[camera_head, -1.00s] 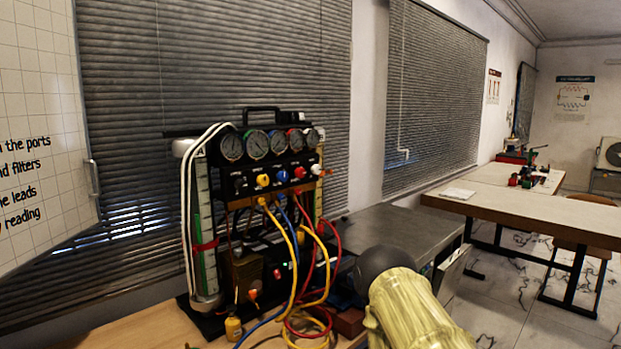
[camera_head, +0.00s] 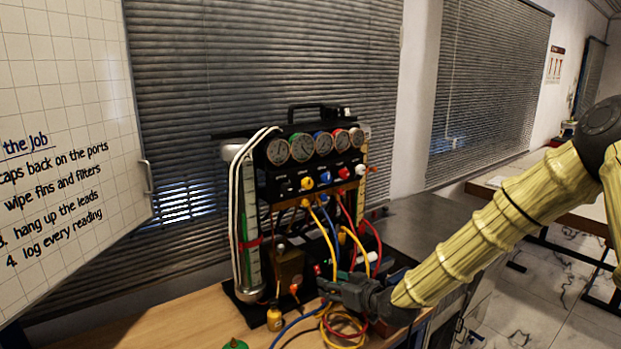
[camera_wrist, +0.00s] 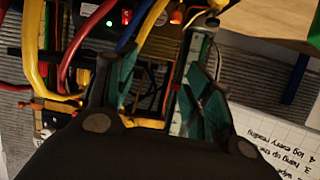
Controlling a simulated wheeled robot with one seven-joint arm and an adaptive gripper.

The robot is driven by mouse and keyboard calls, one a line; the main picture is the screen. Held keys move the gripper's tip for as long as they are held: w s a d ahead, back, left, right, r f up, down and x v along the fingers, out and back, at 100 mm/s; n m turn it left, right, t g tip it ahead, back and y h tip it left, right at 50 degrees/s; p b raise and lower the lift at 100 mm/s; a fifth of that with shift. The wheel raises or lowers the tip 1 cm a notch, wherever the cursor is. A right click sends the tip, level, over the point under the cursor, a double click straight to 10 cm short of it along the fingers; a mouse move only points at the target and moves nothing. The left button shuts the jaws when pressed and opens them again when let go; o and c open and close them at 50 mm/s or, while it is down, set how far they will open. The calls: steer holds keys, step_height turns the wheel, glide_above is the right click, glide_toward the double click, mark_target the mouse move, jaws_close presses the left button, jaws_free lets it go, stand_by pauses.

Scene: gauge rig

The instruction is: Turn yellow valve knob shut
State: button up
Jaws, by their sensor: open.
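The yellow valve knob (camera_head: 307,183) is on the front of the black gauge rig (camera_head: 290,160), at the left of a row with a blue knob (camera_head: 325,177) and a red knob (camera_head: 343,172). My gripper (camera_head: 322,286) is low in front of the rig, below and apart from the yellow knob, near the hoses. In the wrist view its two teal-lined fingers (camera_wrist: 160,88) are spread, with part of the rig seen between them and no object held. I cannot make out the yellow knob in the wrist view. The knob's angle is too small to tell.
Yellow, blue and red hoses (camera_head: 344,245) hang in front of the rig and coil on the wooden bench (camera_head: 205,318). A small yellow bottle (camera_head: 274,318) and a green object (camera_head: 235,345) are at the front. A whiteboard (camera_head: 70,130) stands left.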

mark_target(309, 184)
steer(key=w+r+n+t+y, duration=0.15)
steer(key=w+r, duration=0.25)
steer(key=r, duration=0.7)
steer(key=w+r+n+t+y, duration=0.1)
steer(key=w+r+n+t, duration=0.15)
steer(key=r, duration=0.95)
steer(key=shift+m+g, duration=0.4)
steer(key=shift+m, duration=0.1)
steer(key=p+x, duration=0.4)
steer(key=x, duration=0.7)
steer(key=shift+w+d+f+p, duration=0.1)
steer(key=shift+w+f+p, duration=0.1)
steer(key=shift+p, duration=0.2)
steer(key=c, duration=1)
